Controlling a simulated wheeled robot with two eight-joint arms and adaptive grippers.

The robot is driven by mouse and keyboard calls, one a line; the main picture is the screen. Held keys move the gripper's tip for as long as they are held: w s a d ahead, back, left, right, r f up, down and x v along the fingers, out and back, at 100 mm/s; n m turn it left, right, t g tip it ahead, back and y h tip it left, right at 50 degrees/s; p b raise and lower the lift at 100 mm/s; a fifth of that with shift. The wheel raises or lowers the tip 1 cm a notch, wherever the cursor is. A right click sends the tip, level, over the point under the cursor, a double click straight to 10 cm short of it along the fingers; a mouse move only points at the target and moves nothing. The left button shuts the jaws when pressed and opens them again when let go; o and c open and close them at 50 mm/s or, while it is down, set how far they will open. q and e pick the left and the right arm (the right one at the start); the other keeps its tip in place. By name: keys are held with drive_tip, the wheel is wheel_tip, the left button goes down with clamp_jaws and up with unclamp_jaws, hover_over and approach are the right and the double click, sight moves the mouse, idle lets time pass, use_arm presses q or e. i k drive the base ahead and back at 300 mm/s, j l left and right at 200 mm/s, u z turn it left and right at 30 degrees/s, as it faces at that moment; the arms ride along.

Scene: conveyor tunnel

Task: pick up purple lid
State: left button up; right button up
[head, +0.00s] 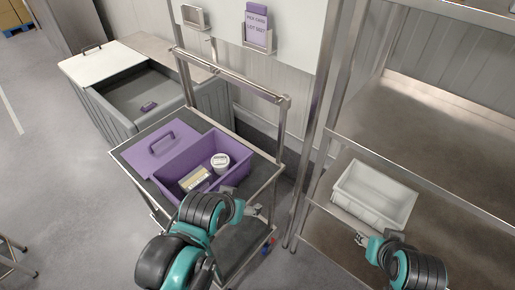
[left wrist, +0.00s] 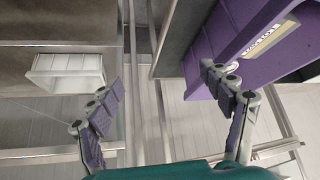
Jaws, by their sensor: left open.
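The purple lid (head: 155,150), flat with a raised handle, lies on the cart top at the left of the purple box (head: 235,174). The open box holds a white round tub (head: 220,162) and a pale labelled pack (head: 195,180). My left gripper (head: 252,211) is at the cart's front right edge, partly hidden by its arm. In the left wrist view my left gripper (left wrist: 165,108) is open and empty, its right finger overlapping the purple box (left wrist: 215,40) in the picture. The lid is not clearly seen there. My right gripper (head: 362,240) is small, before the shelf.
A white bin (head: 374,192) stands on the steel shelf rack (head: 440,125) at right. A grey container (head: 150,90) with a white top and a small purple item (head: 149,106) stands behind the cart (head: 262,172). A rail and post rise behind the cart.

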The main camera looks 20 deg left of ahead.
sight(146, 156)
drive_tip(key=u, duration=1.55)
drive_tip(key=j+u, duration=0.1)
drive_tip(key=u, duration=0.2)
drive_tip(key=j+u, duration=0.15)
drive_tip(key=u, duration=0.2)
drive_tip(key=i+j+u, duration=0.35)
drive_tip(key=j, duration=0.15)
drive_tip(key=i+j+u, duration=0.15)
drive_tip(key=j+u, duration=0.2)
drive_tip(key=i+j, duration=0.15)
drive_tip(key=i, duration=0.15)
drive_tip(key=i+j, duration=0.15)
drive_tip(key=i, duration=0.15)
drive_tip(key=i+l+z, duration=0.1)
drive_tip(key=i+z, duration=0.6)
drive_tip(key=i, duration=0.15)
drive_tip(key=i+z, duration=0.25)
drive_tip(key=z, duration=0.2)
drive_tip(key=i+j+z, duration=0.1)
drive_tip(key=i+z, duration=0.2)
drive_tip(key=z, duration=0.15)
